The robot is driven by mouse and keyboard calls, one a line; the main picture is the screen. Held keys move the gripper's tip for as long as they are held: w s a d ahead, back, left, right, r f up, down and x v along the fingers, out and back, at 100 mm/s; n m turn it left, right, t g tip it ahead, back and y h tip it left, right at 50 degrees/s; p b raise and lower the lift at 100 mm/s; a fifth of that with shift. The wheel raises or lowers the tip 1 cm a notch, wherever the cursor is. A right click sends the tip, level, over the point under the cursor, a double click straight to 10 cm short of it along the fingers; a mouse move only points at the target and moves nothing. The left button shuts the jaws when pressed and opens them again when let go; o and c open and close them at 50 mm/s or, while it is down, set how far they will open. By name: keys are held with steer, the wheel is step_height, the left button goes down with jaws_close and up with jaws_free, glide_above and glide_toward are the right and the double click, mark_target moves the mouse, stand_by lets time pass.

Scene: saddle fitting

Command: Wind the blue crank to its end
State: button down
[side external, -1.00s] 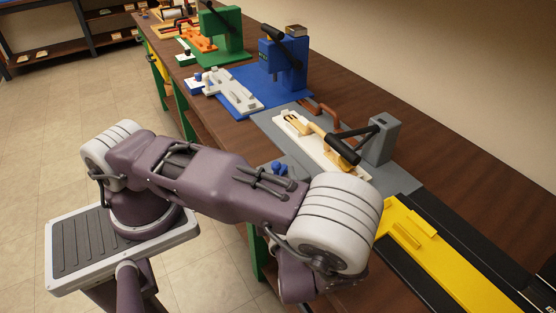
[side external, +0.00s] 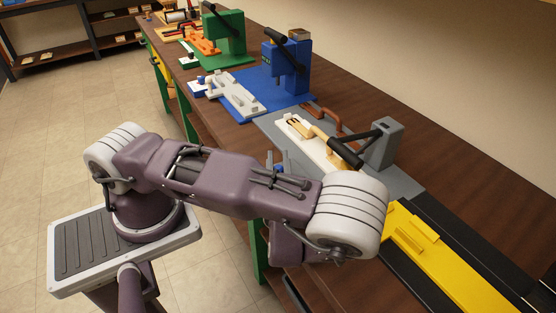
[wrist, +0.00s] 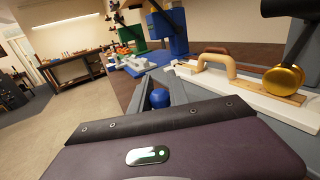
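A blue round knob (wrist: 160,97), which I take to be the blue crank's handle, shows in the wrist view just beyond my gripper's dark body. My gripper (wrist: 159,80) has its two grey fingers apart, one on each side of the knob; whether they touch it I cannot tell. In the side view the blue part (side external: 279,168) shows small at the near edge of the grey base plate (side external: 268,122), behind my arm. The rest of the crank and most of my gripper are hidden there.
On the grey plate stand a white block with a tan handle (side external: 325,135) and a grey post (side external: 382,143) with a black lever. A blue station (side external: 285,62) and a green one stand farther back. A yellow part (side external: 425,255) lies at right.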

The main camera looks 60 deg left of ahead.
steer(key=n+g, duration=0.1)
steer(key=g, duration=0.1)
steer(key=n+g+y, duration=0.1)
steer(key=n+g, duration=0.1)
steer(key=d+n+g+y, duration=0.1)
steer(key=g, duration=0.2)
steer(key=shift+n, duration=0.4)
steer(key=c, duration=1.3)
jaws_free()
steer(key=shift+o, duration=0.2)
steer(key=d, duration=0.7)
steer(key=shift+s, duration=0.3)
